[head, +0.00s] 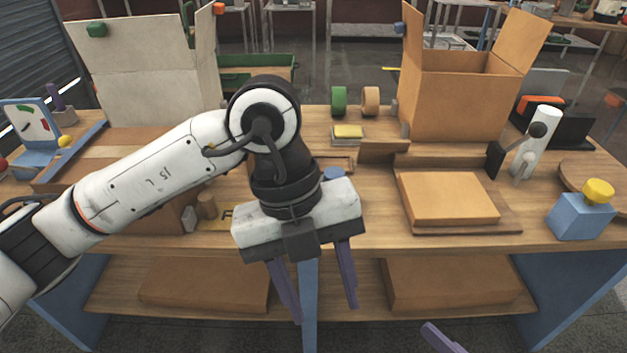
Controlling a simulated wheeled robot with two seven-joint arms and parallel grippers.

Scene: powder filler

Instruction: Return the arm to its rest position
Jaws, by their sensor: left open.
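My left arm (155,175) comes in from the left and bends down at its wrist, near the middle of the view. My left gripper (325,314) points down at the front edge of the wooden workbench (370,236). Its two purple fingers are apart, with nothing held between them. The arm hides part of the bench top behind it. A single purple finger (443,338), seemingly of my right gripper, shows at the bottom edge. The rest of that gripper is out of view.
A white open box (150,80) and a brown open box (455,100) stand at the back. A flat carton (447,197) lies right of my gripper. A blue bottle with yellow cap (580,218) stands far right. The lower shelf (335,285) holds flat boxes.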

